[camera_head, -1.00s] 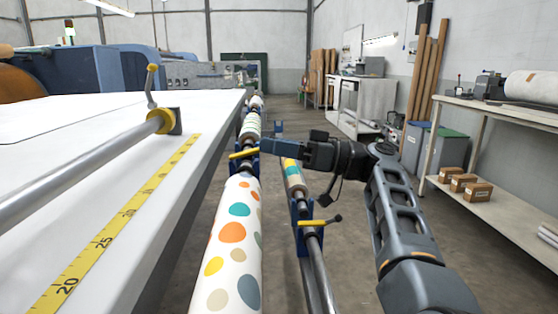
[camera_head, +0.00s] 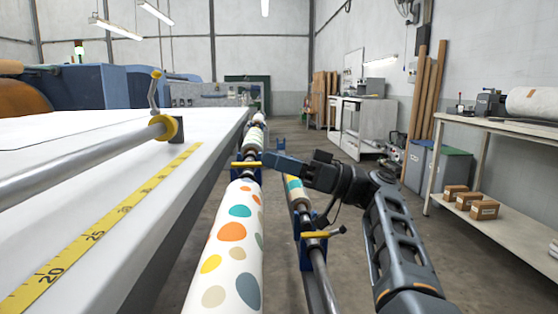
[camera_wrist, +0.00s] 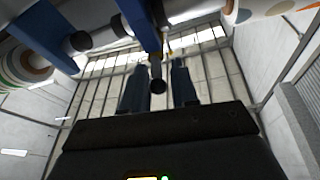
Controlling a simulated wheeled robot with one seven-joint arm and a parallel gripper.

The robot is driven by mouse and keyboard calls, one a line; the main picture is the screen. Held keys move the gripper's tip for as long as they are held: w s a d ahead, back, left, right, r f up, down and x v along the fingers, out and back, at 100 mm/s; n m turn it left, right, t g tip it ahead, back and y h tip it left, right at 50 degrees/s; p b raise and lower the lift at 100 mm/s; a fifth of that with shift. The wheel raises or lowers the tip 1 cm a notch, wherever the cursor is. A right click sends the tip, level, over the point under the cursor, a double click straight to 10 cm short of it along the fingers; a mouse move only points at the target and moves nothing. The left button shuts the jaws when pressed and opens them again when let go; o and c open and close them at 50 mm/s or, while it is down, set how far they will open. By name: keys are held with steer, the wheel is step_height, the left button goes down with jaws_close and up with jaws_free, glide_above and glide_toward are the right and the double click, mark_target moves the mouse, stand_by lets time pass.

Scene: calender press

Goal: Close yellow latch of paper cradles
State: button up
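A yellow latch (camera_head: 246,164) lies flat across the roller shaft at the blue paper cradle (camera_head: 237,175) behind the dotted paper roll. My gripper (camera_head: 268,158) is just to its right, pointing left. In the wrist view, my gripper (camera_wrist: 158,88) is open, with its two dark blue fingers apart. A round black knob (camera_wrist: 157,86) shows in the gap between them, and I cannot tell whether they touch it. A blue cradle part (camera_wrist: 137,18) is above. A second yellow latch (camera_head: 320,235) lies across the nearer right cradle (camera_head: 306,252), with its black knob to the right.
The white table (camera_head: 165,225) with a yellow measuring tape (camera_head: 95,236) runs along the left. The dotted paper roll (camera_head: 232,240) lies beside it. A shelf bench (camera_head: 490,128) with boxes stands at the right. The floor between bench and rollers is clear.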

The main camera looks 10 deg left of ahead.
steer(key=shift+o, duration=1.2)
steer(key=shift+r, duration=0.15)
steer(key=shift+w+d, duration=0.1)
steer(key=s+v, duration=0.1)
steer(key=v, duration=0.6)
steer(key=shift+w+d, duration=0.3)
steer(key=shift+w, duration=0.2)
